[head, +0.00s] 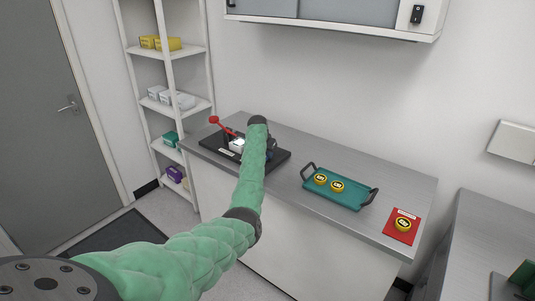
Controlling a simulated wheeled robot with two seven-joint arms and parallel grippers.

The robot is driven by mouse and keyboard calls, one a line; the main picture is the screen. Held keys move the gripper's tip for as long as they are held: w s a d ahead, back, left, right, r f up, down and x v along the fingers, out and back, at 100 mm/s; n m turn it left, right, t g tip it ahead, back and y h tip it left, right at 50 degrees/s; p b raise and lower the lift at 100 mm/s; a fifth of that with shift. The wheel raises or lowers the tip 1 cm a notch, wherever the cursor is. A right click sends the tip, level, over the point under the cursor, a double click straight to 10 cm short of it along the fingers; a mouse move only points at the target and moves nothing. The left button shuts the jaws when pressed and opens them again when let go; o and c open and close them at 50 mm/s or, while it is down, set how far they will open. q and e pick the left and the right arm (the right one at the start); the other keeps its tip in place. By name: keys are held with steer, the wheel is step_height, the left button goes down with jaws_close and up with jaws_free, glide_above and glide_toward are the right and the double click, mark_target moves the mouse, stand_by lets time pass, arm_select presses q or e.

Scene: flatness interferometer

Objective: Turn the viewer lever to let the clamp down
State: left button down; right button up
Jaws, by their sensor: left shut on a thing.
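The viewer device stands on a black base plate (215,145) at the left end of the grey bench. A red arm with a round red knob (214,120) sticks up and left from it, beside a small white block (237,145). My left arm, in a green quilted sleeve, reaches over the plate. My left gripper (271,146) is at the dark parts right of the white block, shut on the viewer lever. My wrist and forearm hide the lever and most of the fingers. My right gripper is not in view.
A teal tray (347,199) with black handles holds two yellow-topped round pieces (337,186). A similar piece (403,225) sits on a red mat (398,237) near the bench's right end. A shelf rack (166,51) stands behind at left. A wall cabinet (335,20) hangs above.

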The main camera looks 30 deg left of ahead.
arm_select(q)
steer(key=shift+r+m, duration=0.1)
steer(key=shift+m, duration=0.2)
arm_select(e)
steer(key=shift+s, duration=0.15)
arm_select(q)
steer(key=c, duration=1.4)
jaws_free()
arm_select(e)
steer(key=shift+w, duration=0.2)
